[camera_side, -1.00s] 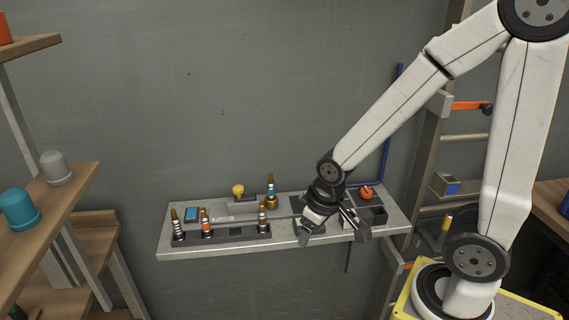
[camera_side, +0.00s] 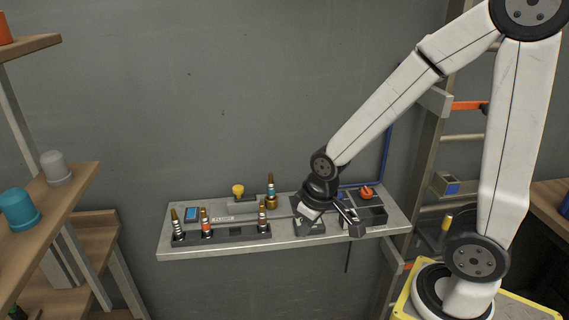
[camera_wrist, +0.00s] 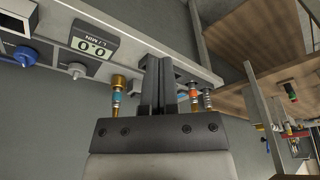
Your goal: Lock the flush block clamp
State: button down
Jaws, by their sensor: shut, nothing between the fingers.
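My gripper (camera_wrist: 157,62) is shut and empty; its two dark fingers lie side by side in the wrist view. In the side view my gripper (camera_side: 352,225) is low over the right half of the grey shelf (camera_side: 285,244) and hides part of it. I cannot tell for sure which part is the flush block clamp. A dark block (camera_side: 310,228) sits below my wrist, partly covered. A red-orange knob (camera_side: 367,191) stands on the dark compartment tray (camera_side: 373,215) at the shelf's right. A yellow knob (camera_side: 238,189) stands at the back.
Several brass-tipped nozzles (camera_side: 206,222) stand in a dark rack at the front left. A brass fitting (camera_side: 270,192) stands behind it. A flow display (camera_wrist: 94,43) and a blue knob (camera_wrist: 24,55) show in the wrist view. Wooden shelves (camera_side: 60,195) are at far left.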

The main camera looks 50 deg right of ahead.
aim_at(241, 185)
jog(key=w+d+r+n, duration=0.1)
jog(key=w+r+n, duration=0.1)
jog(key=w, duration=0.7)
jog(key=w+d+r+n+y, duration=0.1)
jog(key=w+d+r+n, duration=0.1)
jog(key=w, duration=0.8)
jog(key=w+d+r+n, duration=0.1)
jog(key=w+r, duration=0.1)
jog(key=w, duration=0.8)
jog(key=shift+d+n+t+y, duration=0.3)
jog(key=shift+d+n+y, duration=0.05)
jog(key=shift+n+y, duration=0.05)
jog(key=shift+f, duration=0.1)
jog(key=shift+s+x, duration=0.2)
jog(key=shift+x, duration=4.55)
jog(key=shift+s+d+f, duration=0.1)
jog(key=shift+s+d, duration=0.35)
jog(key=shift+s, duration=0.3)
jog(key=shift+s+d, duration=0.5)
jog(key=shift+s, duration=0.2)
jog(key=shift+s+d, duration=1.3)
